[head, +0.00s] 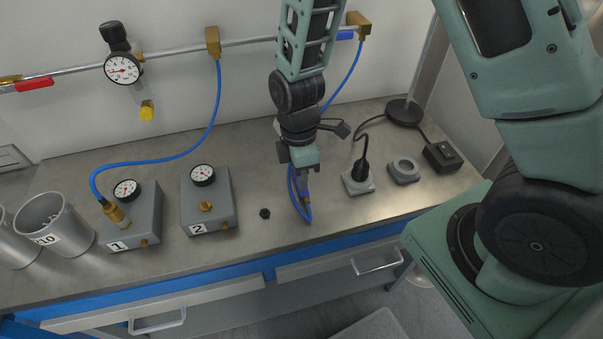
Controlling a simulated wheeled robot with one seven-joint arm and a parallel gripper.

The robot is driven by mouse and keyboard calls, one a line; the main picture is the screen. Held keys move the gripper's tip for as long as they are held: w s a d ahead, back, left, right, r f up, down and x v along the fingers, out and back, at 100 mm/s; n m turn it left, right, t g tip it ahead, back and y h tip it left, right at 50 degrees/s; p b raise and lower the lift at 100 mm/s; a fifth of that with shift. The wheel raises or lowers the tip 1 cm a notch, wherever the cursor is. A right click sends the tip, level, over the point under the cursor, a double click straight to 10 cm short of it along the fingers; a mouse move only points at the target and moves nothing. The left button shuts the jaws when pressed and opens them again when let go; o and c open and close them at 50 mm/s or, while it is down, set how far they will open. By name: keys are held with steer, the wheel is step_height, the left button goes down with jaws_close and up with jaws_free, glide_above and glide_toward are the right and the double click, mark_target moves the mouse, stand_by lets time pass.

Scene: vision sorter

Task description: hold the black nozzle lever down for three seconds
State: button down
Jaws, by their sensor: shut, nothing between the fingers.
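My gripper (304,187) points down over the middle of the steel bench, shut and empty. A blue hose (357,62) comes down from the right brass fitting on the pipe and passes behind my arm. A loop of blue hose (293,201) with a small brass-coloured end (308,201) shows right at my fingertips. I cannot tell whether my fingers touch it. I cannot make out a black nozzle lever there; my gripper and the small size may hide it.
Grey boxes 1 (147,222) and 2 (222,190) with gauges stand left. Metal cups (68,240) are at far left. A small black piece (265,213) lies before my gripper.

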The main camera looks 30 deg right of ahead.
steer(key=shift+r+p, duration=0.45)
steer(key=shift+r, duration=0.25)
steer(key=shift+r, duration=0.1)
steer(key=shift+r+p, duration=0.35)
steer(key=shift+p, duration=0.05)
steer(key=r+p, duration=0.3)
steer(key=r, duration=0.1)
steer(key=shift+w+p, duration=0.3)
steer(key=shift+w, duration=0.05)
step_height(320, 180, up, 9)
steer(key=w+b, duration=0.1)
steer(key=b, duration=0.1)
steer(key=shift+w+d+b, duration=0.2)
steer(key=shift+w+b, duration=0.05)
steer(key=shift+b, duration=0.1)
